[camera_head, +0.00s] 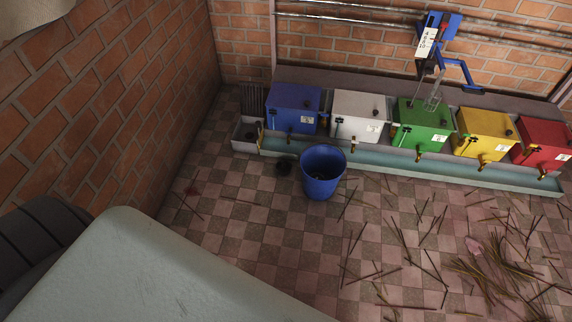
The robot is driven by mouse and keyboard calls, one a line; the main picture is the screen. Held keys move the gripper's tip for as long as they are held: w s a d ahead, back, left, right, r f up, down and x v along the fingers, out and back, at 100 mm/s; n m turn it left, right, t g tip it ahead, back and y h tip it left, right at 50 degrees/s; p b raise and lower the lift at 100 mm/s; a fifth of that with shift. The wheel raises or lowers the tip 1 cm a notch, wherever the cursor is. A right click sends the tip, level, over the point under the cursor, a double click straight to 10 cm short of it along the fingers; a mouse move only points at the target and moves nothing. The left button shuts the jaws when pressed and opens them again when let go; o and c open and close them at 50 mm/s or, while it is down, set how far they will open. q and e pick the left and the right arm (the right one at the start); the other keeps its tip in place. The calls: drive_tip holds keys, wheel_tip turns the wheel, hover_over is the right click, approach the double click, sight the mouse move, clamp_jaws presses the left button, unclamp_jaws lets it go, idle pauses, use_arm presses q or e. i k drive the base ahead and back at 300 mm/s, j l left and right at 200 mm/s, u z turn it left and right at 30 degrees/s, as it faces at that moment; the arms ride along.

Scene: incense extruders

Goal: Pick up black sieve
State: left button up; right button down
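Neither of my grippers shows in the head view.
Blue, white, green, yellow and red boxes with taps (422,128) line the back brick wall above a long pale trough (400,168). Several thin sticks (490,262) litter the floor at right. The floor left of the bucket (222,182) is mostly clear.

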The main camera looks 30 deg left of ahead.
sight(284, 167)
drive_tip(key=i+j+z, duration=0.1)
drive_tip(key=j+z, duration=0.7)
drive_tip(key=i+l, duration=0.05)
drive_tip(key=l, duration=0.05)
